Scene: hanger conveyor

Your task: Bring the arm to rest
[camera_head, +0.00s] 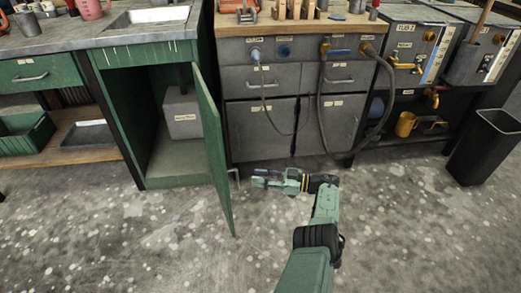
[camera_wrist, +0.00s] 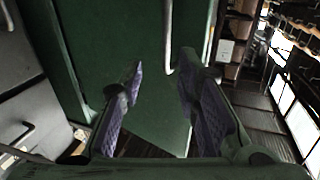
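My gripper (camera_head: 256,179) is low in front of the grey drawer cabinet in the head view, just right of the open green cabinet door (camera_head: 213,150). My arm reaches up from the bottom of that view and bends left at the wrist. In the wrist view my gripper (camera_wrist: 162,63) has its two dark-padded fingers apart. The green door (camera_wrist: 115,45) lies beyond them. A pale bar handle (camera_wrist: 168,45) on the door shows between the fingertips, and nothing appears gripped.
The green cabinet (camera_head: 122,115) stands open with a grey box (camera_head: 183,112) inside. The grey drawer cabinet (camera_head: 262,130) has hoses hanging across its front. A black bin (camera_head: 487,147) stands at the right. The speckled floor (camera_head: 420,235) at the right front is clear.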

